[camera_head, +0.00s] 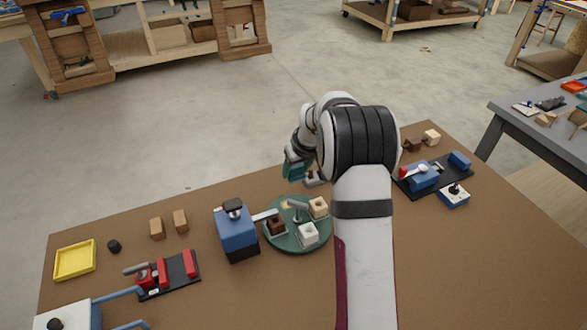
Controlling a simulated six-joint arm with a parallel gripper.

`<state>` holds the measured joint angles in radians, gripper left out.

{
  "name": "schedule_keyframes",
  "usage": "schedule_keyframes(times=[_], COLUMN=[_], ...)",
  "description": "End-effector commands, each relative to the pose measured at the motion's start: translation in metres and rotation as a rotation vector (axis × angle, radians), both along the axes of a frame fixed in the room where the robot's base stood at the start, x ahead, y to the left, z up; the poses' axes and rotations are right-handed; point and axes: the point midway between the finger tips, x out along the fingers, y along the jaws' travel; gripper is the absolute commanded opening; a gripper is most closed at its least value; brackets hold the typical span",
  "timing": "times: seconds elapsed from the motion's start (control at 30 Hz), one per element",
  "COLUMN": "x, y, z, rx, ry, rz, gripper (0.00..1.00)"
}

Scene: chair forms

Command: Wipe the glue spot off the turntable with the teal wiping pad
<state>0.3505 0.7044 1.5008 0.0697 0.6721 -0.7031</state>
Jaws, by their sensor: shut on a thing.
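The round dark green turntable (286,240) lies on the brown table. It carries a dark brown block, a white block, a cream block and a grey lever-like piece. A small pale yellowish patch, which looks like the glue spot (288,204), shows near its far edge. My gripper (297,163) is beyond the turntable's far edge, partly hidden by my own wrist and arm. It is shut on a teal thing, the wiping pad (292,170), held apart from the glue spot. How high the pad is above the table is hard to tell.
A blue box-shaped device (237,236) stands close left of the turntable, its light arm reaching the rim. A red clamp fixture (170,273), two wooden blocks and a yellow tray (75,260) are farther left. A blue vise (421,177) and a joystick box (454,195) are right.

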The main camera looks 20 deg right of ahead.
Motion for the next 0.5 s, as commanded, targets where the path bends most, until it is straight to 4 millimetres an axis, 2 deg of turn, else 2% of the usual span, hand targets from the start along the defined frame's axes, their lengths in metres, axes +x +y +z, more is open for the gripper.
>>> schedule_keyframes(times=[0.03,0.2,0.27,0.4,0.5], x=[0.000,0.000,0.000,-0.003,-0.006], y=[0.000,0.000,0.004,0.036,0.052], z=[0.000,0.000,0.000,-0.004,-0.007], rx=[0.000,0.000,0.000,-0.001,0.000], ry=[0.000,0.000,0.000,0.001,0.001], rz=[0.000,0.000,0.001,0.005,0.002], gripper=[0.43,0.15,0.14,0.14,0.14])
